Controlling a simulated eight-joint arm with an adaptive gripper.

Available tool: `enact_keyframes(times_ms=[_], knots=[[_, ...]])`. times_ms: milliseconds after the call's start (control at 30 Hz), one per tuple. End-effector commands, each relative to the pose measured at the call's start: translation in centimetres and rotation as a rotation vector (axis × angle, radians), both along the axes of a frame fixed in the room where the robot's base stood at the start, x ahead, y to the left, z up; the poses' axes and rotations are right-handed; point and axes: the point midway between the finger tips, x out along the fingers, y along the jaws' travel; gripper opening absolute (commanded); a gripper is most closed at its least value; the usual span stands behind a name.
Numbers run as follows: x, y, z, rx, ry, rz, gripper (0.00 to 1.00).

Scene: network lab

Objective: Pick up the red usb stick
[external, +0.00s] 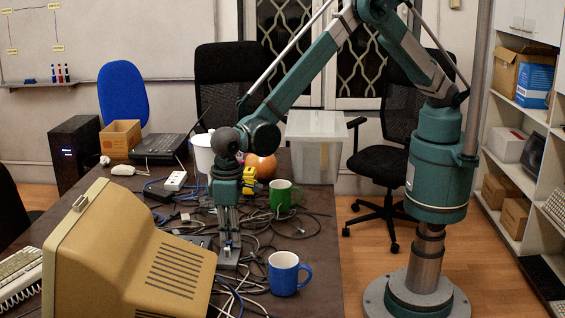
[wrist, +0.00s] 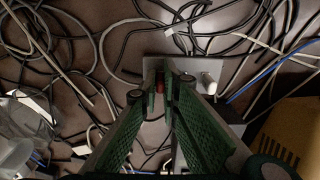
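My gripper (external: 228,243) points straight down at the table, its fingers close together just over a small grey box (external: 229,260). In the wrist view my gripper (wrist: 161,88) has its two green fingers converging on the grey box (wrist: 151,66). A small red piece (wrist: 161,86), which looks like the red usb stick, shows in the narrow gap between the fingertips. I cannot tell whether the fingers touch it. The stick is mostly hidden by the fingers and I cannot make it out in the external view. A small white cylinder (wrist: 209,82) stands right of the fingertips.
Tangled cables (external: 190,222) cover the table around the gripper. A blue mug (external: 285,274) stands front right and a green mug (external: 283,196) behind. A beige monitor (external: 125,255) fills the front left.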

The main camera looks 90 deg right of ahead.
Motion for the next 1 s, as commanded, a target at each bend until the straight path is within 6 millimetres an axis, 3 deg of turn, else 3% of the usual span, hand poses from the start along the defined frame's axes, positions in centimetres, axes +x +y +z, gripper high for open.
enact_keyframes(times_ms=[533,1000], knots=[[0.0,0.0,0.8,0.000,0.000,0.000,0.01],[0.0,0.0,7.1,0.000,0.000,0.000,0.01]])
